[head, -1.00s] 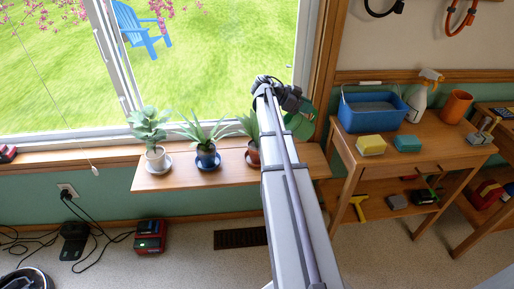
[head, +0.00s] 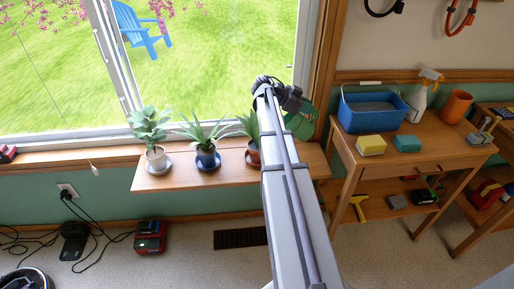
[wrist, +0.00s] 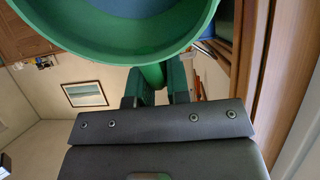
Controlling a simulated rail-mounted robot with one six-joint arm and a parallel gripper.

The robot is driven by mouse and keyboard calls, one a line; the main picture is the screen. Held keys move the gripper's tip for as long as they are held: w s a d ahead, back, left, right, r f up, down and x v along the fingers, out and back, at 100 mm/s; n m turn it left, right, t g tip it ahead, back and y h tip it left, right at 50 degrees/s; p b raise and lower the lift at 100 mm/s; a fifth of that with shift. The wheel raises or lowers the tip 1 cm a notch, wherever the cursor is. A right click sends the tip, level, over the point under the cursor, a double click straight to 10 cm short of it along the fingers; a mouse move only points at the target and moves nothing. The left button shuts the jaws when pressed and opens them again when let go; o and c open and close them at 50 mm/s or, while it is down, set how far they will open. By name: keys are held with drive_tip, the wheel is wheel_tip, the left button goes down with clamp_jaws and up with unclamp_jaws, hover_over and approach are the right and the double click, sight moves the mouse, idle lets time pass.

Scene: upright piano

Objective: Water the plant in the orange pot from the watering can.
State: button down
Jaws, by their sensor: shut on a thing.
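The green watering can (head: 301,125) is held up beside the window frame, above the right end of the plant shelf. Its round green rim (wrist: 205,22) fills the top of the wrist view. My gripper (wrist: 155,82) is shut on the can's green handle (wrist: 153,75). The plant in the orange pot (head: 252,157) stands on the shelf at the right of the row, left of and below the can. My arm hides the right part of this pot and plant. The can's spout and any water stream cannot be made out.
A plant in a white pot (head: 156,160) and one in a blue pot (head: 207,159) stand left on the wooden shelf (head: 180,180). The window is close behind. A bench (head: 440,150) at right holds a blue tub (head: 373,117), sponges, a spray bottle and an orange cup (head: 455,107).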

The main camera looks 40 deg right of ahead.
drive_tip(key=d+f+y, duration=0.1)
drive_tip(key=s+d+f+t, duration=0.1)
drive_tip(key=f, duration=0.1)
drive_tip(key=s+f+y, duration=0.1)
drive_tip(key=shift+d+f+t+y+b, duration=0.3)
drive_tip(key=shift+d+f+t+b, duration=0.1)
drive_tip(key=f+t+y+b, duration=0.1)
drive_tip(key=f+b, duration=0.1)
drive_tip(key=f, duration=0.2)
drive_tip(key=d+f+t+y+b, duration=0.1)
drive_tip(key=f+y+b, duration=0.1)
drive_tip(key=f, duration=0.2)
drive_tip(key=s+f+t+y+b, duration=0.1)
drive_tip(key=f+y+b, duration=0.1)
drive_tip(key=f, duration=0.1)
drive_tip(key=shift+s+d+f+t+b, duration=0.1)
drive_tip(key=shift+d+f+t+b, duration=0.25)
drive_tip(key=shift+d+f+t, duration=0.05)
drive_tip(key=shift+r, duration=0.15)
